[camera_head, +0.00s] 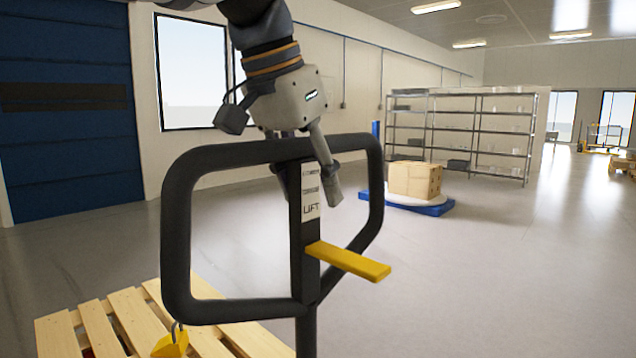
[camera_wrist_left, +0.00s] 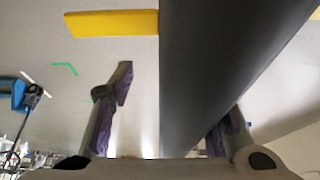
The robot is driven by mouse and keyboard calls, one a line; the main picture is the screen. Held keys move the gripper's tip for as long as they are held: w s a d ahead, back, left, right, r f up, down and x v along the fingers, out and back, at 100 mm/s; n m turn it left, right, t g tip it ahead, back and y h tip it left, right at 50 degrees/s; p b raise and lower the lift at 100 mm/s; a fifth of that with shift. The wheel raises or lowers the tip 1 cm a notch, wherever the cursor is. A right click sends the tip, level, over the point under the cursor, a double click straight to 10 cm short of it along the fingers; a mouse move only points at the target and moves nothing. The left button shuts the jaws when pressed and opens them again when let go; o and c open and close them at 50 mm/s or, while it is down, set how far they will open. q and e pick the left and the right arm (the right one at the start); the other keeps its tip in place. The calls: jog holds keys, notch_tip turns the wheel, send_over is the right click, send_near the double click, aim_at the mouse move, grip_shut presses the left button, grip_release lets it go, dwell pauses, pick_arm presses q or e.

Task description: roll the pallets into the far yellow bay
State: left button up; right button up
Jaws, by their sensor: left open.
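A black pallet-jack handle (camera_head: 178,235) with a looped grip, a "LIFT" label and a yellow lever (camera_head: 348,261) stands in front of me. My left gripper (camera_head: 312,185) points down at the handle's top, one finger on each side of the dark handle (camera_wrist_left: 225,60) in the left wrist view. Its fingers are apart, and the right-hand one in that view is partly hidden by the handle. I cannot tell whether they touch it. A wooden pallet (camera_head: 110,325) lies at the lower left. My right gripper is out of view. No yellow bay can be made out.
A boxed load (camera_head: 415,180) sits on a blue-based platform (camera_head: 436,208) beyond the handle. Metal shelving (camera_head: 460,130) stands behind it. A blue door (camera_head: 70,110) is at left. Open grey floor lies to the right.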

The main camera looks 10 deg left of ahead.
pick_arm(q)
jog(key=shift+s+d, duration=0.15)
jog(key=shift+d, duration=0.1)
jog(key=shift+d+f, duration=0.1)
jog(key=v, duration=1.2)
